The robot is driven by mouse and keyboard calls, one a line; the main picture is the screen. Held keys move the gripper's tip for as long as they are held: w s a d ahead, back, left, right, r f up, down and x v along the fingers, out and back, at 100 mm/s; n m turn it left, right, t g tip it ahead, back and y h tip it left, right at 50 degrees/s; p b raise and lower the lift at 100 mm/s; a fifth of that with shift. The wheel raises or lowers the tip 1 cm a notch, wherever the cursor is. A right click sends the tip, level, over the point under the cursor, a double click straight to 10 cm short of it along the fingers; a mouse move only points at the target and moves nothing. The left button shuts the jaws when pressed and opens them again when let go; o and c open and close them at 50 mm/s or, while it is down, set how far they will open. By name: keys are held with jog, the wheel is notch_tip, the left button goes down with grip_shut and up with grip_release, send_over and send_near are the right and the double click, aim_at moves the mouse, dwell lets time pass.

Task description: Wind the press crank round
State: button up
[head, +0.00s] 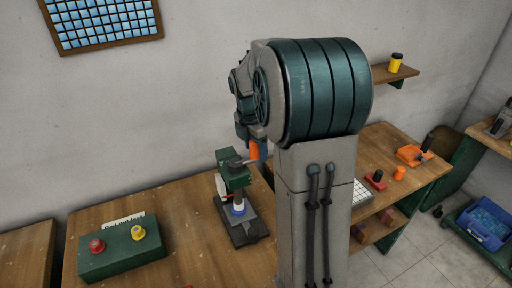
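The press (231,182) stands on the wooden bench left of my arm, with a green head and a dark base plate. A grey crank arm (236,161) shows at the top of the press head and runs right towards my gripper. My gripper (254,151) is at the upper right of the press, pointing down, with an orange part at its end. My own arm hides most of it. Whether it touches the crank, and whether its fingers are open or shut, cannot be made out. A white and blue piece (238,209) sits under the press head.
A green box (122,252) with a red and a yellow knob stands on the bench (185,225) at left. A second bench (405,185) at right holds orange and red items. A yellow jar (395,63) is on a wall shelf. A blue crate (485,224) is at far right.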

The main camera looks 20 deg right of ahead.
jog(key=shift+r, duration=0.15)
notch_tip(320, 180, up, 13)
jog(key=a+b, duration=0.2)
jog(key=s+a+f+m+t+b, duration=0.1)
jog(key=s+a+f+m, duration=0.2)
jog(key=s+f+m, duration=0.2)
jog(key=s+a+f+m+t+y+b, duration=0.1)
jog(key=s+a+f+m+b, duration=0.1)
jog(key=s+f+m, duration=0.3)
jog(key=s+a+f+m+t+b, duration=0.1)
jog(key=s+a+f+m, duration=0.4)
jog(key=s+m, duration=0.5)
jog(key=shift+s+f+t, duration=0.3)
jog(key=shift+s+f, duration=0.15)
jog(key=shift+s, duration=0.15)
